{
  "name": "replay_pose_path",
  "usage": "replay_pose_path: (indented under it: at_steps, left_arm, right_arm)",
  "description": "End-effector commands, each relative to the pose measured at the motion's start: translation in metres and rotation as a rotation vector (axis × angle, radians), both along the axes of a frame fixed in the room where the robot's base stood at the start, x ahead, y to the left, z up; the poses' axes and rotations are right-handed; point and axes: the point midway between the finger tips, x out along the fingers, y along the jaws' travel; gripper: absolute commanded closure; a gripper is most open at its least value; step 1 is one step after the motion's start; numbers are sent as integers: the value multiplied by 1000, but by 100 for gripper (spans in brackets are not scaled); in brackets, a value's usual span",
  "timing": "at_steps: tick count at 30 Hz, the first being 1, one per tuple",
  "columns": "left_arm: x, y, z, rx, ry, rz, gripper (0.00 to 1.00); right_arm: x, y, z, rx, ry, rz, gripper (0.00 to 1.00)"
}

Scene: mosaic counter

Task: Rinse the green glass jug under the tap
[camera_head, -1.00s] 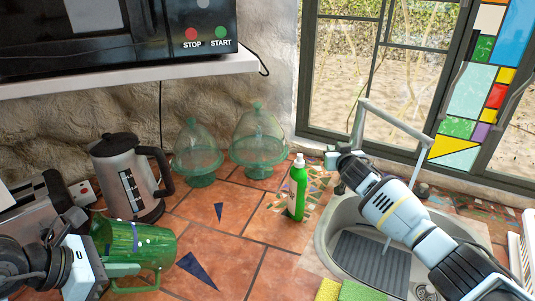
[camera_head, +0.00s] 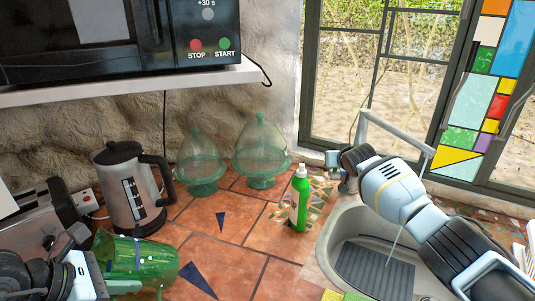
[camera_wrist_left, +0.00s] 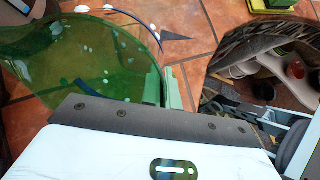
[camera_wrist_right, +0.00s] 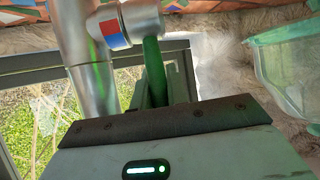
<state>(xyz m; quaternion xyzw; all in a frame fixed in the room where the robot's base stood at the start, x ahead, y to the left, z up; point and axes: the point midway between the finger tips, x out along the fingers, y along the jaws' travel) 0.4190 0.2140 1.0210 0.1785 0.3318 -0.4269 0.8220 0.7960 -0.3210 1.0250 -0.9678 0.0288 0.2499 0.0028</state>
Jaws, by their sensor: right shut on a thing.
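The green glass jug (camera_head: 155,260) is at the lower left over the tiled counter, with pale spots on its side. It also shows at the left of the left wrist view (camera_wrist_left: 80,60). My left gripper (camera_head: 112,272) is at the jug, its fingers close together against the glass. I cannot tell whether they pinch it. The tap (camera_head: 395,125) rises behind the sink. My right gripper (camera_wrist_right: 160,88) is shut on the tap's lever (camera_wrist_right: 154,68), beside the red and blue mark. A thin pale line like running water (camera_head: 398,243) drops from the spout.
The sink (camera_head: 340,238) is at the right, under my right arm. A green soap bottle (camera_head: 299,205) stands left of it. Two glass domes (camera_head: 262,155) (camera_head: 201,165) and a kettle (camera_head: 130,195) stand along the wall. Tiles between jug and sink are clear.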

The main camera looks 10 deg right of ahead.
Motion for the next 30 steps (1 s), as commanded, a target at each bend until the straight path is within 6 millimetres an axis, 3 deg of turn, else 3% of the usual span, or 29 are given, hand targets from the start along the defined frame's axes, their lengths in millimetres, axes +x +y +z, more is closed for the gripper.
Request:
replay_pose_path:
  at_steps: [11,12,16,25,30]
  left_arm:
    - [0,0,0,-1,-2,0,100]
    - [0,0,0,-1,-2,0,100]
    - [0,0,0,-1,-2,0,100]
    - [0,0,2,-1,-4,0,100]
    - [1,0,19,0,-31,0,100]
  right_arm:
    - [0,1,-1,1,4,-1,100]
    - [0,0,-2,1,4,-1,81]
    - [0,0,-1,1,4,-1,64]
    - [-1,0,0,1,2,-1,63]
    - [-7,0,8,1,0,0,63]
